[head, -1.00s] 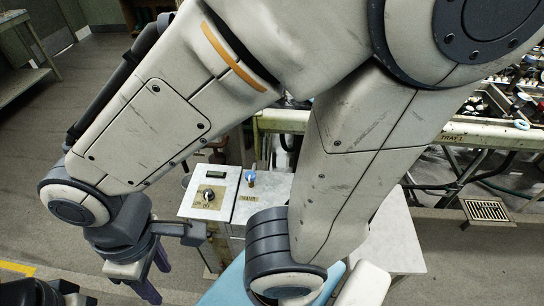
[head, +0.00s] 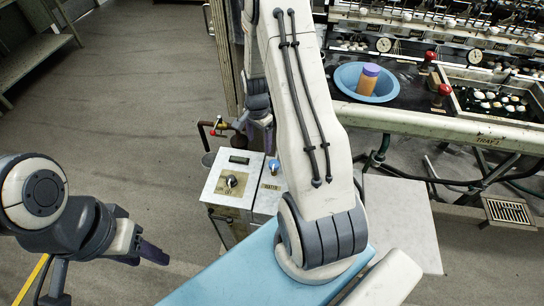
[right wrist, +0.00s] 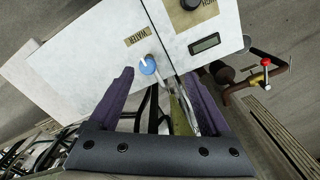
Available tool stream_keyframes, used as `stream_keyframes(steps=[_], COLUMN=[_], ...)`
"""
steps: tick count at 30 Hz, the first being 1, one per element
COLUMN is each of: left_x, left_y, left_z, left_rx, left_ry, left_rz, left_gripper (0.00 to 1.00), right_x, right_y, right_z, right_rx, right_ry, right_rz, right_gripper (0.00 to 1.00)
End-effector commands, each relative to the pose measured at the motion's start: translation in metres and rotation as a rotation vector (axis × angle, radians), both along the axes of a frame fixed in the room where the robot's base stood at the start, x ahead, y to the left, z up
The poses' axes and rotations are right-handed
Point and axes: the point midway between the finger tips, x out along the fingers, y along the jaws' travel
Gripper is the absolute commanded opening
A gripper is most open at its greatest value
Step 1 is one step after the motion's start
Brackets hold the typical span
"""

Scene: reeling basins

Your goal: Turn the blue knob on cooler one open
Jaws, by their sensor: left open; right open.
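The blue knob (head: 274,166) sits on the white top of the cooler (head: 216,187), above a WATER label. In the right wrist view, the blue knob (right wrist: 147,66) has a pale pointer or handle and lies between and just beyond the fingertips of my right gripper (right wrist: 158,76). That gripper is open and empty; I see no contact. In the head view my right arm partly hides the cooler top and most of this gripper. My left gripper (head: 150,251) is open, empty, low at the left, away from the cooler.
A black dial (head: 232,181) and a small display (head: 239,160) share the cooler top. A red-handled valve (head: 217,126) on a pipe stands behind it. A blue basin (head: 366,80) with an orange, purple-topped jar is on the bench at the back. Open floor lies left.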

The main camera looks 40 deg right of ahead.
Motion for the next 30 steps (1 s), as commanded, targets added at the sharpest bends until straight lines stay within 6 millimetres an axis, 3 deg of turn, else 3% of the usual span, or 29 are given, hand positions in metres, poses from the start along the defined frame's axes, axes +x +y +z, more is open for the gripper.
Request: stream_keyframes(steps=[1,3,6,11,21,30], left_x=[0.000,0.000,0.000,0.000,0.000,0.000], left_y=[0.000,0.000,0.000,0.000,0.000,0.000], left_z=[0.003,0.003,0.004,0.006,0.013,0.015], left_rx=[0.000,0.000,0.000,0.000,0.000,0.000], left_ry=[0.000,0.000,0.000,0.000,0.000,0.000], left_rz=[0.000,0.000,0.000,0.000,0.000,0.000], left_gripper=[0.50,0.50,0.50,0.50,0.50,0.50], right_x=[-0.006,-0.011,-0.015,-0.016,-0.017,-0.015], right_y=[-0.019,-0.036,-0.048,-0.049,-0.048,-0.048], right_z=[-0.013,-0.025,-0.036,-0.055,-0.116,-0.140], right_rx=[0.002,0.001,0.001,0.001,0.003,0.002], right_ry=[0.007,0.009,0.008,0.011,0.012,0.007], right_rz=[-0.083,-0.166,-0.225,-0.239,-0.234,-0.234], right_gripper=[0.82,0.82,0.82,0.82,0.82,0.82])
